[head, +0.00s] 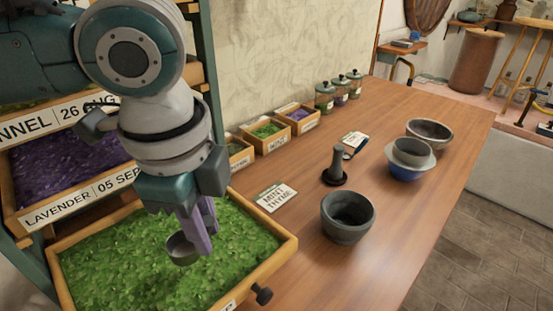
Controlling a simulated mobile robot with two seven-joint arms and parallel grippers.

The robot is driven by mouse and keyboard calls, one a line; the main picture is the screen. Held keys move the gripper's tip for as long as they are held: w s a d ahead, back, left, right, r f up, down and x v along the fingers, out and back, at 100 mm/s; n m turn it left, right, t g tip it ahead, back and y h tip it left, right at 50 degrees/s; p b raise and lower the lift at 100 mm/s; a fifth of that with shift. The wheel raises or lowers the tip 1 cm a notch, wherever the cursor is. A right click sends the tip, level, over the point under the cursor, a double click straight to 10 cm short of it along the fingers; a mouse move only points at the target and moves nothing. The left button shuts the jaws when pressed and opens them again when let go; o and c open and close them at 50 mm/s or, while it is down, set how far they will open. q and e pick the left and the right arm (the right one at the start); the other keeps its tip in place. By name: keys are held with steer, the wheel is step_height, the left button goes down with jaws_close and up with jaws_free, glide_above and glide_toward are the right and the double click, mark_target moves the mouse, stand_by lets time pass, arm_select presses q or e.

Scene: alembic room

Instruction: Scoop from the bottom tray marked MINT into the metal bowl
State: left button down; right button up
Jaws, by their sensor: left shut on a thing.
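My left gripper (203,240) points down over the lowest pulled-out tray (275,264) and is shut on a small grey metal scoop (182,249). The scoop's cup is at or just above the green leaves (120,262) filling that tray; contact and the cup's contents are unclear. The gripper hides most of the scoop's handle. The tray's front label is mostly cut off at the bottom edge. A wide grey bowl (430,130), apparently metal, stands at the table's far right. My right gripper is not in view.
On the wooden table (440,190) stand a dark stone mortar (348,221), a pestle (338,168) and a grey bowl above a blue one (408,171). A card reading MINT THYME (276,198) lies near the tray. A lavender tray (70,172) sits above at left.

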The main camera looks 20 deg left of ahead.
arm_select(q)
step_height(320, 180, down, 2)
steer(key=shift+f+b, duration=0.1)
steer(key=shift+b, duration=1)
steer(key=shift+f+b, duration=0.35)
steer(key=shift+f, duration=1.2)
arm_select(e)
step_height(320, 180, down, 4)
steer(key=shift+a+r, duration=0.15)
arm_select(q)
steer(key=shift+p, duration=0.4)
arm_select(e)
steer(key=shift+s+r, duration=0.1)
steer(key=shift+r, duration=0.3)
arm_select(q)
steer(key=shift+s, duration=0.1)
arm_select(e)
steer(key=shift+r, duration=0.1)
arm_select(q)
steer(key=shift+s+a+p, duration=0.35)
steer(key=shift+s+p, duration=0.45)
steer(key=shift+p, duration=0.15)
steer(key=shift+s+a, duration=0.1)
steer(key=shift+s, duration=0.15)
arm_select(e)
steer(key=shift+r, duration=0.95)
